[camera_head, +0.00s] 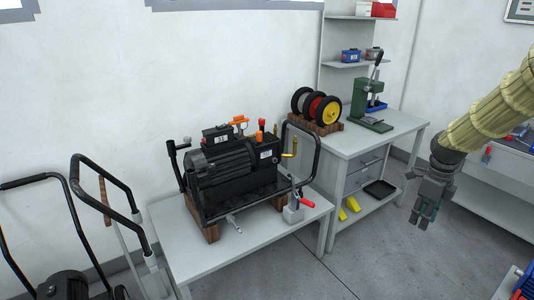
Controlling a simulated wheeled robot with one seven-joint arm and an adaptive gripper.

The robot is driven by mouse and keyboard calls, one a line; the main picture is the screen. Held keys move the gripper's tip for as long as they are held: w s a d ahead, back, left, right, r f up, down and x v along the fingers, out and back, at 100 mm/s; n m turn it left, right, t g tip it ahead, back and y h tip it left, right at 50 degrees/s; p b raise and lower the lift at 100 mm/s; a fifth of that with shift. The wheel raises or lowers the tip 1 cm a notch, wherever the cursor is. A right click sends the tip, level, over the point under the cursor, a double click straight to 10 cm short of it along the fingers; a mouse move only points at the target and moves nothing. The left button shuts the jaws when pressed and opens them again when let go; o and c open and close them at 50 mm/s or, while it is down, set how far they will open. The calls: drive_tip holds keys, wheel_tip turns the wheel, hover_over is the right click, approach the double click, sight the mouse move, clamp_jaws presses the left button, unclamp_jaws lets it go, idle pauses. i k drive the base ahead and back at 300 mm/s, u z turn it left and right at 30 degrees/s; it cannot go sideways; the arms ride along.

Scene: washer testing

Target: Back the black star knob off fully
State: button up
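A black pressure washer (230,165) with a ribbed motor and a tubular frame stands on wooden blocks on a light grey table. My gripper (419,220) hangs at the right of the view, fingers down. It is well apart from the washer, in front of the second bench. Its fingers look apart with nothing between them.
A black-handled cart (75,240) stands at left. The floor (370,260) below my gripper is clear.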

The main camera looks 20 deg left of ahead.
sight(210, 168)
drive_tip(key=u, duration=0.7)
drive_tip(key=i, duration=1.15)
drive_tip(key=u, duration=0.95)
